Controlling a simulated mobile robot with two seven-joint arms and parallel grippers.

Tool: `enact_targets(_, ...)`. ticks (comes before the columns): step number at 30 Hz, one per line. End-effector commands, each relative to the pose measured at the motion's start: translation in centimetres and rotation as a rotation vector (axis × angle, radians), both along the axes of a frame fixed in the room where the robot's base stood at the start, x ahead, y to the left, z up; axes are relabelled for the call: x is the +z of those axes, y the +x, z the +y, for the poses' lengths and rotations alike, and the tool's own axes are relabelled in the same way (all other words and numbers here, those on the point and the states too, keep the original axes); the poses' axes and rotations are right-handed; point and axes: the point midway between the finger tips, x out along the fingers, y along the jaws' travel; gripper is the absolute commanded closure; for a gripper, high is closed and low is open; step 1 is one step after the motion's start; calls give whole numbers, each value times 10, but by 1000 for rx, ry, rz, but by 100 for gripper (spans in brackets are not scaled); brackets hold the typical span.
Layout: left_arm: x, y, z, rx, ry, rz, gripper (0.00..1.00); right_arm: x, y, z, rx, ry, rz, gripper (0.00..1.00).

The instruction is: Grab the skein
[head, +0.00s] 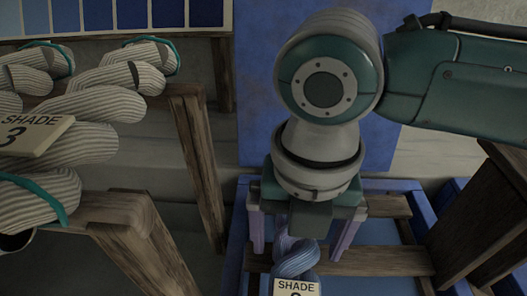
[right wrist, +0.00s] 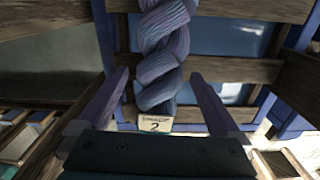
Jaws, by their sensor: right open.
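A twisted blue-purple skein (head: 296,262) hangs below my right gripper in the head view, with a pale "SHADE" tag (head: 297,287) cut off by the bottom edge. In the right wrist view the skein (right wrist: 165,60) hangs down the middle, and its tag (right wrist: 155,126) reads 2. My right gripper (head: 299,254) points down and is open, one purple finger on each side of the skein. In the right wrist view its fingers (right wrist: 158,75) stand apart with visible gaps to the skein. My left gripper is not in view.
Striped cream skeins (head: 95,103) with teal ties and a "SHADE 3" tag (head: 35,135) lie on a wooden rack (head: 190,150) at the left. A blue frame with wooden slats (head: 375,262) lies behind and below the gripper. A dark wooden post (head: 480,215) stands at the right.

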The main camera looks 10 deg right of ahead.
Motion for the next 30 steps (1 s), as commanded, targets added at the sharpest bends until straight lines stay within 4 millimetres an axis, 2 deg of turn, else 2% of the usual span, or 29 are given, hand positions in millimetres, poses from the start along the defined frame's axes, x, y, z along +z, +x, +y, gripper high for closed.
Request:
enact_targets(6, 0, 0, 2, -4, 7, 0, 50, 0, 0, 0, 0, 0, 0, 2)
enact_targets(30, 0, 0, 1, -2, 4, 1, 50, 0, 0, 0, -1, 0, 0, 92)
